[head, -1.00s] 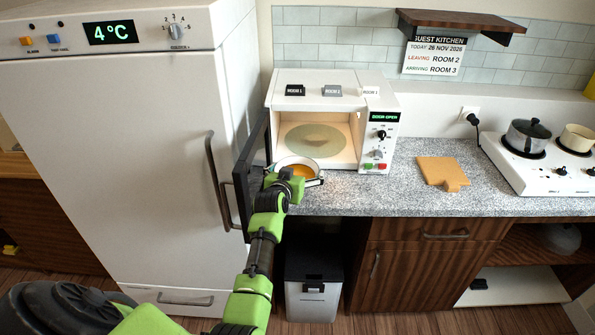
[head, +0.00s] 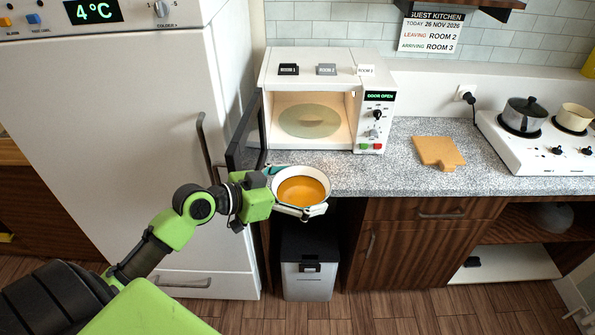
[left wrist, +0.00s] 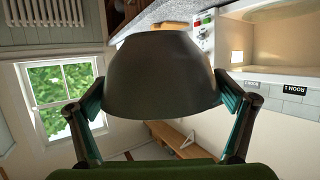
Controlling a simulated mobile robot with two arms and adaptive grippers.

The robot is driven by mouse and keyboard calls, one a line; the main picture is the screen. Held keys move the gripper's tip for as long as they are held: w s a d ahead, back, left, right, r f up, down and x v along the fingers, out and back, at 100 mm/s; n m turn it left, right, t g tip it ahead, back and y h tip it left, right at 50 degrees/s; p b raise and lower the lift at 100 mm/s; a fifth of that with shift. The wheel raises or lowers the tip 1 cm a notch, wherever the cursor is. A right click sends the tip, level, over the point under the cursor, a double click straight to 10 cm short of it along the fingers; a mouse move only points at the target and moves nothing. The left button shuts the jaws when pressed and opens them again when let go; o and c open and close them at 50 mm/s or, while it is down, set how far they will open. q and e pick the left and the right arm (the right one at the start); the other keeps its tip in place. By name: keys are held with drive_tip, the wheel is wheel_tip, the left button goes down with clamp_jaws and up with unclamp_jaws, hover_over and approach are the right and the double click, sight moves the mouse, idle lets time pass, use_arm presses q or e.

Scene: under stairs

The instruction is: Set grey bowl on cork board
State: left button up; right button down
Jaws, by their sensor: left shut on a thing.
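The grey bowl (head: 301,188) holds an orange liquid and shows a pale inside in the head view. My left gripper (head: 300,194) is shut on it, in front of the counter edge and the open microwave. In the left wrist view the bowl's dark grey outside (left wrist: 160,78) sits between the two fingers (left wrist: 162,112). The bowl looks about level. The cork board (head: 438,152) lies flat and bare on the counter, right of the microwave. My right gripper is not in view.
The microwave (head: 376,125) stands open and empty except for its turntable, its door (head: 245,140) swung out to the left. A hob with pots (head: 545,150) stands at the right. Counter (head: 370,175) around the board is clear.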

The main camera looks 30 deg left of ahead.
use_arm(q)
drive_tip(key=s+d+r+m+g+h, duration=0.4)
drive_tip(key=s+d, duration=0.4)
drive_tip(key=s, duration=0.3)
drive_tip(key=shift+s+d+r+m+h, duration=0.15)
drive_tip(key=shift+d+r+m+h, duration=0.3)
drive_tip(key=shift+r+m, duration=0.35)
drive_tip(key=shift+a+r, duration=0.25)
drive_tip(key=shift+a, duration=0.1)
drive_tip(key=shift+d+f, duration=0.1)
